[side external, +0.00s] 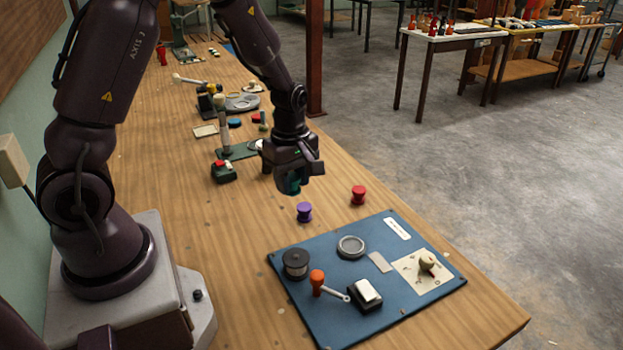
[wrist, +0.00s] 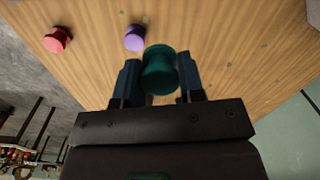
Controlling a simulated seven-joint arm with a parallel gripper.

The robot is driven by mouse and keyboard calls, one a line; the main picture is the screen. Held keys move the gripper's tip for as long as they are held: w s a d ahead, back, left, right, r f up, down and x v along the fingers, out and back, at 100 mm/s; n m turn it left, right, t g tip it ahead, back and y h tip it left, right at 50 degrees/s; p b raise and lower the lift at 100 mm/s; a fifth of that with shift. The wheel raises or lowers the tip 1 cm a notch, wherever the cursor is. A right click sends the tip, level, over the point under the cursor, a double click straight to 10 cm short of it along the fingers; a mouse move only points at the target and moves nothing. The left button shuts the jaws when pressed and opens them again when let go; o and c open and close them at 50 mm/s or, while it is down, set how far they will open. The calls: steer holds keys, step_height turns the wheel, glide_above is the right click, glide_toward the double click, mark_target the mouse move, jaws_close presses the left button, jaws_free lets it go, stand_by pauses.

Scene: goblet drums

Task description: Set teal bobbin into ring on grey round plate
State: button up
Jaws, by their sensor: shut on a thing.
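My gripper (wrist: 158,82) is shut on the teal bobbin (wrist: 160,70), which sits between the two fingers in the wrist view. In the side view my gripper (side external: 292,178) hangs above the wooden table, and the bobbin is mostly hidden by the fingers there. The grey round plate with its raised ring (side external: 351,246) lies on the blue mat (side external: 330,275), to the lower right of my gripper. The ring looks empty.
A purple bobbin (side external: 304,211) and a red bobbin (side external: 358,195) stand on the table behind the mat. The mat also holds a dark spool (side external: 296,263), an orange-handled tool (side external: 317,281), a black-and-white block (side external: 367,293) and a cream card (side external: 422,272) with a small object.

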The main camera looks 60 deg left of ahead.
steer(key=s+d+r+m, duration=0.2)
steer(key=d+r, duration=0.1)
steer(key=d, duration=0.3)
glide_above(351, 246)
step_height(351, 246, down, 9)
steer(key=shift+s+f, duration=0.15)
steer(key=shift+f, duration=1.65)
steer(key=shift+f, duration=0.3)
steer(key=o, duration=0.9)
